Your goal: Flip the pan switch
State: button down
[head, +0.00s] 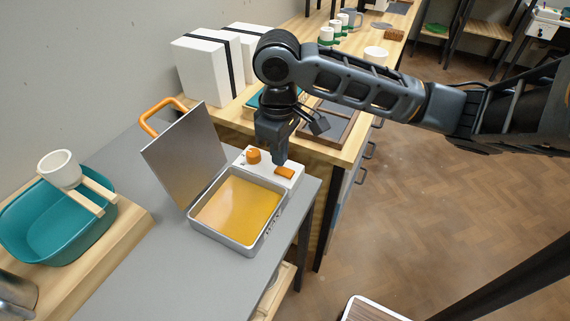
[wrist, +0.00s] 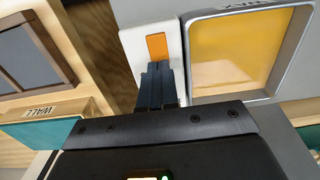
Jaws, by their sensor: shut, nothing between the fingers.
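The pan (head: 238,207) is a grey square tray of yellow-orange wax on the grey table, its lid (head: 184,156) standing open with an orange handle. A white control panel (head: 292,183) on its far side carries an orange knob (head: 253,156) and an orange rocker switch (head: 285,172). My gripper (head: 281,160) points down just above the panel, between knob and switch, close to the switch. In the wrist view its shut, empty fingers (wrist: 157,80) end just short of the orange switch (wrist: 157,47). I cannot tell whether they touch it. The pan (wrist: 245,50) is beside them.
A teal basin (head: 60,232) with a white cup (head: 59,169) on wooden sticks stands at the left. White boxes (head: 203,72) and a brown wooden frame (head: 331,124) are on the wooden counter behind. Floor at the right is open.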

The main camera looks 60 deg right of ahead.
aim_at(280, 169)
jog(key=shift+r+p, duration=1.9)
jog(key=shift+r, duration=0.6)
